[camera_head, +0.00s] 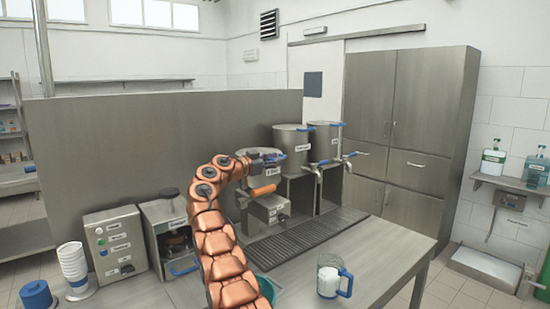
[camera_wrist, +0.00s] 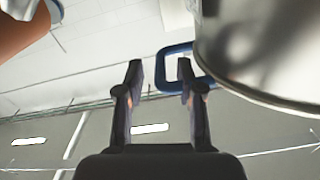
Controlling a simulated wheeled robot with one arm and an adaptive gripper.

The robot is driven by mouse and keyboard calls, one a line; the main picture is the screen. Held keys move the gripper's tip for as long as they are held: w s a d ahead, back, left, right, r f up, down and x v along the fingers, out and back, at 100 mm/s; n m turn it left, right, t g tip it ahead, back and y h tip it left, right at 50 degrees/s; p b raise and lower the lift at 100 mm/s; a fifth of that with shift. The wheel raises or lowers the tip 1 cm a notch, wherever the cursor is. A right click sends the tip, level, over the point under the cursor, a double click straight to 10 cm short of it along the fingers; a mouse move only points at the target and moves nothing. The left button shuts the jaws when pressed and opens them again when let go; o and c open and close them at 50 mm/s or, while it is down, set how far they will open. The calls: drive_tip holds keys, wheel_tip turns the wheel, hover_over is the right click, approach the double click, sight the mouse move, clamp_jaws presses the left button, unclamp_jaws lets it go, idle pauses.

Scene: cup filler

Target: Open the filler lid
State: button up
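Several steel filler pots stand in a row on the counter. The nearest pot (camera_head: 262,152) is partly hidden by my arm; the middle pot (camera_head: 291,137) has a blue handle (camera_head: 303,148) on its side. My gripper (camera_head: 274,159) is at the nearest pot in the head view, small and partly lost against it. In the wrist view my gripper (camera_wrist: 160,85) is open, its two fingers apart. A blue loop handle (camera_wrist: 180,52) beside a steel pot (camera_wrist: 262,50) shows at the right fingertip. I cannot tell whether they touch. The lid's state is unclear.
A steel box with buttons (camera_head: 115,245) and a machine with a blue handle (camera_head: 172,240) stand left. A drip grate (camera_head: 300,240) lies before the pots. The counter's right part is clear.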

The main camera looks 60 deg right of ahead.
clamp_jaws()
idle(0.3)
idle(0.5)
